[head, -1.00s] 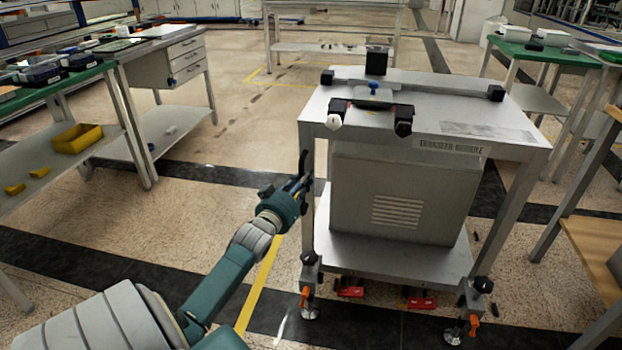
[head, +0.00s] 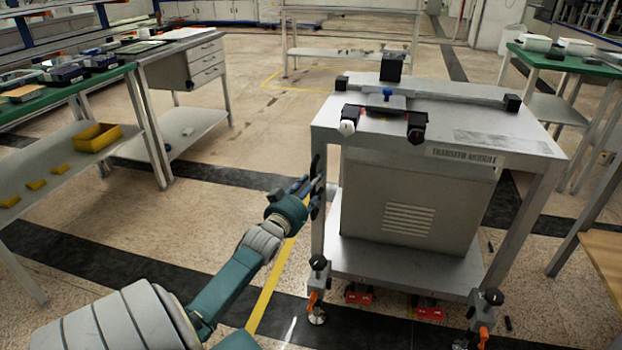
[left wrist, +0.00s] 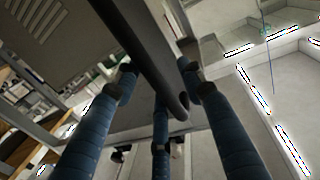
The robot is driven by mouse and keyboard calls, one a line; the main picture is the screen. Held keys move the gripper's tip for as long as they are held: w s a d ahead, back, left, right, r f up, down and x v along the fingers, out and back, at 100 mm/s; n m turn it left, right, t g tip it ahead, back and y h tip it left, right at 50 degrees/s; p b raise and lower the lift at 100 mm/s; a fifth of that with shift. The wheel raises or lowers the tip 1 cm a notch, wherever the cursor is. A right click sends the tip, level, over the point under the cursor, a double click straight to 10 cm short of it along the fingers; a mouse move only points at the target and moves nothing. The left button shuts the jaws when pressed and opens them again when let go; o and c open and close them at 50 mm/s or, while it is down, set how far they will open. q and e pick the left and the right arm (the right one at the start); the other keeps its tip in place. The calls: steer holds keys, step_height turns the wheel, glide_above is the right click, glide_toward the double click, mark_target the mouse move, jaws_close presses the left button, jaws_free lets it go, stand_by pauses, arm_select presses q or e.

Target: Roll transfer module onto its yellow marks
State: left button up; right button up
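The transfer module (head: 410,205) is a grey wheeled frame with a boxy cabinet and a "TRANSFER MODULE" label, upright at the right of centre in the head view. A dark upright handle (head: 318,168) is at its left front leg. My left gripper (head: 312,188) is at this handle. In the left wrist view the blue fingers of my left gripper (left wrist: 160,95) look straight and spread around the dark handle (left wrist: 155,55), with a gap at the left finger. A yellow floor line (head: 268,290) runs beside the module's left side. My right gripper is out of view.
A green-topped bench (head: 60,105) with a yellow bin (head: 97,137) stands at left. A drawer table (head: 190,65) is behind it. A wooden-topped table (head: 605,260) stands close at right. Open floor lies left of the module. Red parts (head: 358,294) show under its lower shelf.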

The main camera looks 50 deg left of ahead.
arm_select(q)
steer(key=v, duration=1.2)
